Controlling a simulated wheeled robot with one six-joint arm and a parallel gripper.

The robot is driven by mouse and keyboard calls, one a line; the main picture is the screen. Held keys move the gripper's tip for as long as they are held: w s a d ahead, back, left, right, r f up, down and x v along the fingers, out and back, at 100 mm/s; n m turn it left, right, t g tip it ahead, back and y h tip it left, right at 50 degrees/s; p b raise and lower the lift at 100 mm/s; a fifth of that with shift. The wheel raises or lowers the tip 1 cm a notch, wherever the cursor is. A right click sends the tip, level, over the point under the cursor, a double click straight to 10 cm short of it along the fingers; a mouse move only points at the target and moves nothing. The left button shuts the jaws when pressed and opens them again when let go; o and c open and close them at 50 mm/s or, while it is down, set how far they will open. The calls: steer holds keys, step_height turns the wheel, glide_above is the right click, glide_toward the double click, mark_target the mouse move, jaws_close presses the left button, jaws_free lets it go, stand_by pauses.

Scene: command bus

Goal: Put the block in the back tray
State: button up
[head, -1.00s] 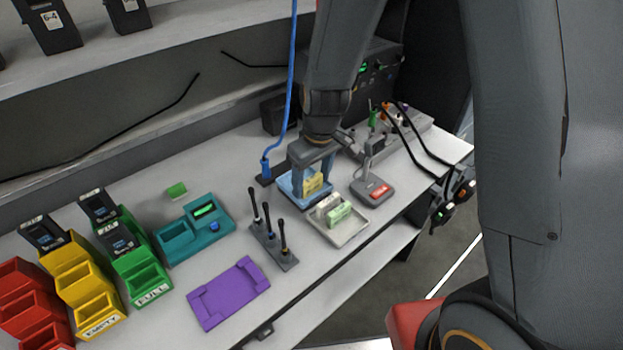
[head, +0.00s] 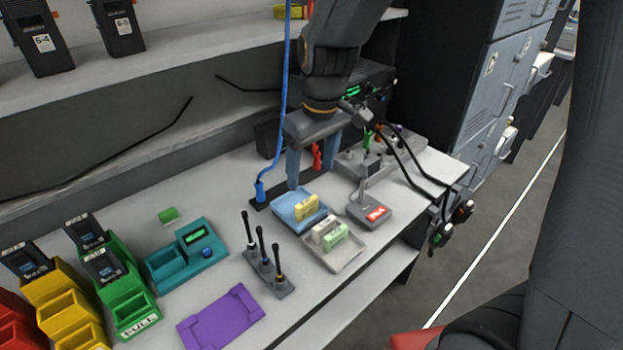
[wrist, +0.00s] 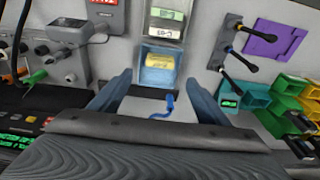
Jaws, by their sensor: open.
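The yellow block (head: 307,208) lies in the blue tray (head: 284,214), the one farther back on the bench. It also shows in the wrist view (wrist: 160,58), with a pale label on it. The pale grey tray (head: 347,262) in front holds a whitish block (head: 325,231) and a light green block (head: 334,237). My gripper (head: 312,172) is open and empty, above and behind the blue tray. In the wrist view its fingers stand wide apart, with the blue tray beyond them, and touch no block.
A grey device with a red label (head: 376,213) stands right of the trays. A blue cable (head: 264,185) rises behind them. A rack of upright tools (head: 268,272), a teal box (head: 185,262) and a purple mat (head: 220,316) lie left and in front.

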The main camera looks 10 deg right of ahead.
steer(key=s+d+f+m+h, duration=0.1)
steer(key=s+d+f+m, duration=0.3)
steer(key=s+d, duration=0.7)
steer(key=d+m, duration=0.1)
steer(key=m, duration=0.1)
steer(key=shift+d+m, duration=0.15)
steer(key=shift+m, duration=0.25)
steer(key=shift+s, duration=0.1)
